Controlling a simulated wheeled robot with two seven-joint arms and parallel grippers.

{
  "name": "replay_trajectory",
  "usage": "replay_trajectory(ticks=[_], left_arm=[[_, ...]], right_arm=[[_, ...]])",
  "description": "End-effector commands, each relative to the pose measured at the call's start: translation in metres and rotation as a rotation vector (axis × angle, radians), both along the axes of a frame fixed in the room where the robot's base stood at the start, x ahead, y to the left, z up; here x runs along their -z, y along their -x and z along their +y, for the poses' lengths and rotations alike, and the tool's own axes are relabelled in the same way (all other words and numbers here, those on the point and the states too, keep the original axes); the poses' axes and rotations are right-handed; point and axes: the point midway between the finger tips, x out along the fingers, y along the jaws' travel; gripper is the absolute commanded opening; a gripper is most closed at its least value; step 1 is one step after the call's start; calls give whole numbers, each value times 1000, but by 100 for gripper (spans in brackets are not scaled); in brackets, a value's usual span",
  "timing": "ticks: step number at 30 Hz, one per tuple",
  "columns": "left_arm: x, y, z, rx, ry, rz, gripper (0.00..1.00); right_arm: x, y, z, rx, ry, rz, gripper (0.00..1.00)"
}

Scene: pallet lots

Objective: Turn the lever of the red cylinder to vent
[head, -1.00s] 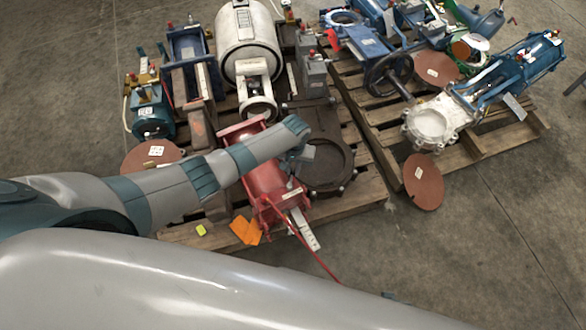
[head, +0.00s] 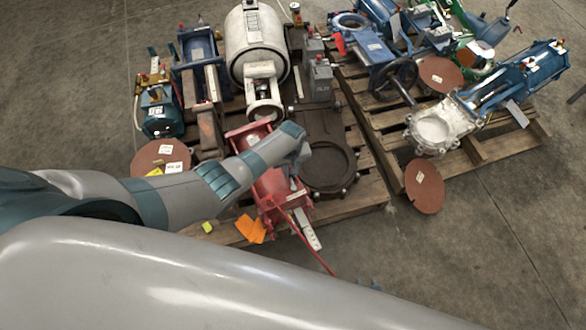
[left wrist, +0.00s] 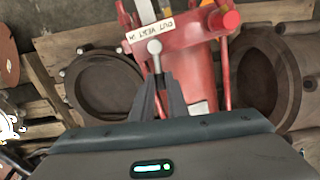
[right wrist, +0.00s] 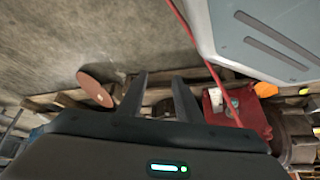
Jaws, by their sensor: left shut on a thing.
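The red cylinder (head: 272,190) lies on the near end of the left pallet, partly hidden by my left arm. In the left wrist view its red body (left wrist: 190,70) carries a white label (left wrist: 150,33), seen upside down, that seems to read OUT, VENT, IN. A grey lever with a round knob (left wrist: 154,47) stands close to this label; which mark it points to I cannot tell. My left gripper (left wrist: 160,80) is shut on the lever, just below the knob; it also shows in the head view (head: 299,160). My right gripper (right wrist: 161,82) is open and empty, apart from the cylinder.
A brown round-holed valve body (head: 328,165) lies right of the cylinder. A white tank (head: 255,45), blue actuators and a handwheel (head: 394,80) crowd the pallets. Orange tags (head: 250,228) hang at the cylinder's near end. Bare concrete floor (head: 480,260) lies at right.

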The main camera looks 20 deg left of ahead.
Motion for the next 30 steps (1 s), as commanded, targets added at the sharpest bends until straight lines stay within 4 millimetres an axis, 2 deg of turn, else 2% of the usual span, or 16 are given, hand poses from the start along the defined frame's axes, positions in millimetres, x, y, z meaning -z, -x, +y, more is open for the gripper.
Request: replay_trajectory(ticks=[9, 23, 24, 26, 30], left_arm=[[-1, 5, 5, -143, 1, 2, 0], [0, 5, 6, -164, 0, 0, 0], [0, 5, 6, -164, 0, 0, 18], [0, 5, 6, -164, 0, 0, 33], [0, 5, 6, -163, 0, 0, 33]], right_arm=[[-10, -6, 10, -8, -20, -66, 32], [-11, -8, 11, -9, -25, -78, 32], [-11, -8, 11, -10, -24, -78, 32], [-11, -8, 11, -10, -24, -78, 32], [-11, -8, 11, -9, -25, -78, 32]])
